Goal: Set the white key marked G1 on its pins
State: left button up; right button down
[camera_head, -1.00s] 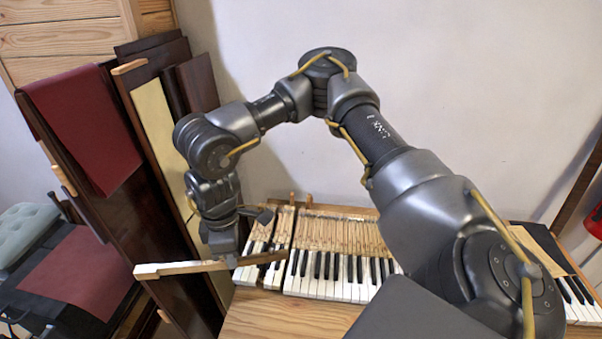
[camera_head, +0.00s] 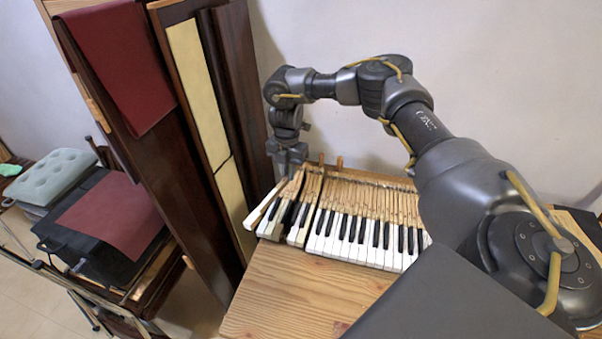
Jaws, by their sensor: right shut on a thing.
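My right gripper (camera_head: 286,172) is at the left end of the keyboard (camera_head: 362,222), pointing down, with its fingertips hard to make out. It is shut on a long wooden key with a white front (camera_head: 262,208), which slants down toward the front left over the leftmost keys. I cannot read a G1 mark on it at this size. Whether the key touches the pins or hangs above them is not clear. The pins are hidden by the key and gripper. My left gripper is not in view.
A bare wooden bench top (camera_head: 290,290) lies in front of the keyboard. Dark upright panels (camera_head: 150,165) with a red cloth (camera_head: 118,65) stand close on the left. A cushioned stool (camera_head: 55,178) is at the far left. My right arm covers the keyboard's right part.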

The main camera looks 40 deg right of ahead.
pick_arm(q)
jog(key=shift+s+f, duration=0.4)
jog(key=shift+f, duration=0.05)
pick_arm(e)
jog(key=d+f+n, duration=0.2)
jog(key=d, duration=0.3)
jog(key=shift+w+d+f+n, duration=0.2)
jog(key=shift+d+f+n, duration=0.05)
jog(key=shift+d+n, duration=0.1)
pick_arm(q)
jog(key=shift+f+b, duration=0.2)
jog(key=shift+b, duration=0.25)
pick_arm(e)
jog(key=shift+f, duration=0.15)
